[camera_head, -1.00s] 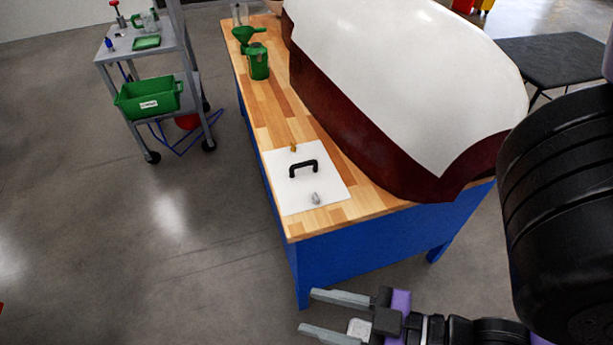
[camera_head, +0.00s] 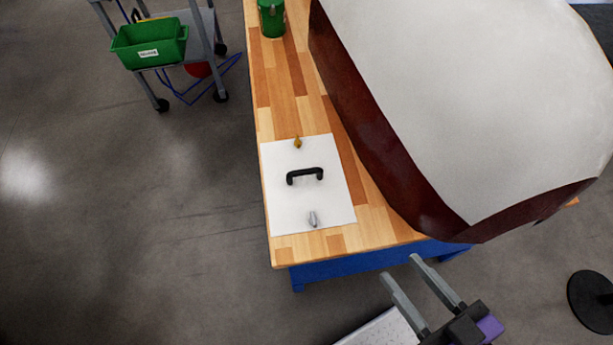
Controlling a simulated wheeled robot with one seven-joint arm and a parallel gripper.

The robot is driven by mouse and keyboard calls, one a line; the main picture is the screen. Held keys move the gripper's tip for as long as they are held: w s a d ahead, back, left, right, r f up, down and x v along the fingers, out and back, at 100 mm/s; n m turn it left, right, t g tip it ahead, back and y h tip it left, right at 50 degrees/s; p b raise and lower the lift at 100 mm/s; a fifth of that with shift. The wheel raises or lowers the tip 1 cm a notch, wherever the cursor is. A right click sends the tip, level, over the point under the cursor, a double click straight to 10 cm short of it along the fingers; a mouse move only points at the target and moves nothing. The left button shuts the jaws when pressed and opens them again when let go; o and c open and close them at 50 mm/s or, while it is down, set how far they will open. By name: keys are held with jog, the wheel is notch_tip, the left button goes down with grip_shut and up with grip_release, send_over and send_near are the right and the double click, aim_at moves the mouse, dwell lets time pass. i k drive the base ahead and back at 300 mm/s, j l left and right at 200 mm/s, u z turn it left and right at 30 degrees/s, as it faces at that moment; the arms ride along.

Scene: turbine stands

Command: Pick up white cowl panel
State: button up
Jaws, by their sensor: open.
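The white cowl panel (camera_head: 285,203) lies flat on the wooden tabletop near its front left corner. A black handle (camera_head: 305,175) stands up from its middle. A small yellow-brown piece (camera_head: 297,142) sits at its far edge and a small grey piece (camera_head: 312,218) near its front edge. My gripper (camera_head: 399,267) is open and empty, at the lower right of the panel, by the front edge of the bench. Its two grey fingers point up and left, apart from the panel.
A large white and dark red cowl (camera_head: 440,90) fills the right of the wooden bench (camera_head: 277,90), close to the panel. A green can (camera_head: 271,18) stands at the back. A cart with a green bin (camera_head: 150,43) stands at the left. Floor left of the bench is clear.

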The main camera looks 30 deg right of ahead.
aim_at(309, 178)
jog(key=i+j, duration=0.1)
jog(key=j, duration=0.5)
jog(key=i+j, duration=0.1)
jog(key=j, duration=0.5)
jog(key=i+j+z, duration=0.1)
jog(key=j, duration=0.55)
jog(key=i+j, duration=0.1)
jog(key=j, duration=0.5)
